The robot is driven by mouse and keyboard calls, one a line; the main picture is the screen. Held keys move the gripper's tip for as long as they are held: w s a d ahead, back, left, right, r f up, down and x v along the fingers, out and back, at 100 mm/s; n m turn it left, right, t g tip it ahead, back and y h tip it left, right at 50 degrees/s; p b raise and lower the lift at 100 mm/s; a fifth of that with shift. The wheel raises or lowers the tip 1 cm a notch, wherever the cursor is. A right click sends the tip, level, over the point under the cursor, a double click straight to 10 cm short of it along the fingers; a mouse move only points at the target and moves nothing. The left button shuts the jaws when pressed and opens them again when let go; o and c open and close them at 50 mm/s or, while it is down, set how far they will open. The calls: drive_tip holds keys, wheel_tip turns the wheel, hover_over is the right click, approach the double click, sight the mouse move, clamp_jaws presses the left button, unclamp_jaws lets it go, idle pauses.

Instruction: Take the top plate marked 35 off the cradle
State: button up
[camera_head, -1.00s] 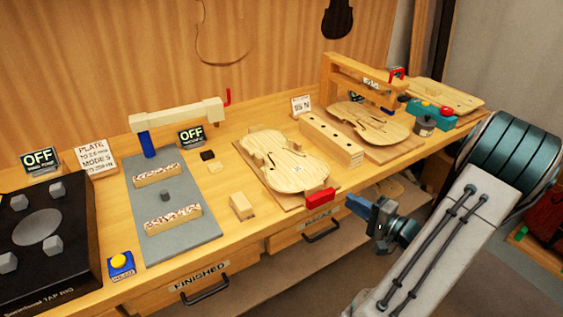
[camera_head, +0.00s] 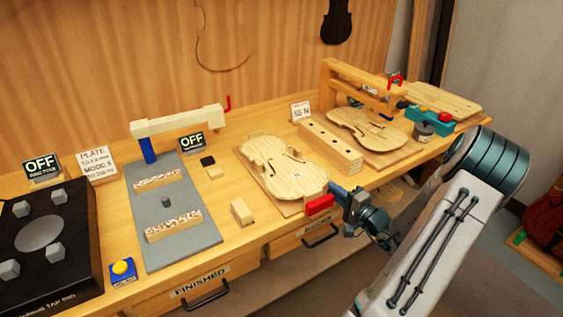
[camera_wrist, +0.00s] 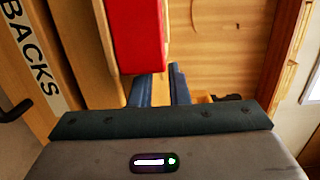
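A pale violin-shaped plate (camera_head: 272,172) lies on a wooden cradle with a flat base board (camera_head: 252,178) at the middle of the bench. A small dark mark on it is too small to read. A red block (camera_head: 320,204) sits at the plate's near right end. My gripper (camera_head: 334,189) is just right of the red block, low at the bench's front edge. In the wrist view, its blue fingers (camera_wrist: 168,80) stand close together with a narrow gap and nothing visible between them. The red block (camera_wrist: 138,35) fills the space ahead and left of the fingertips.
A long wooden block with holes (camera_head: 328,146) stands right of the cradle. Behind it, another violin plate (camera_head: 368,128) lies under a wooden frame (camera_head: 345,80). A grey mat with padded bars (camera_head: 182,215) and a small wood block (camera_head: 242,212) are left. Drawers front the bench.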

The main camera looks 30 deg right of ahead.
drive_tip(key=w, duration=0.3)
drive_tip(key=shift+a, duration=0.3)
clamp_jaws()
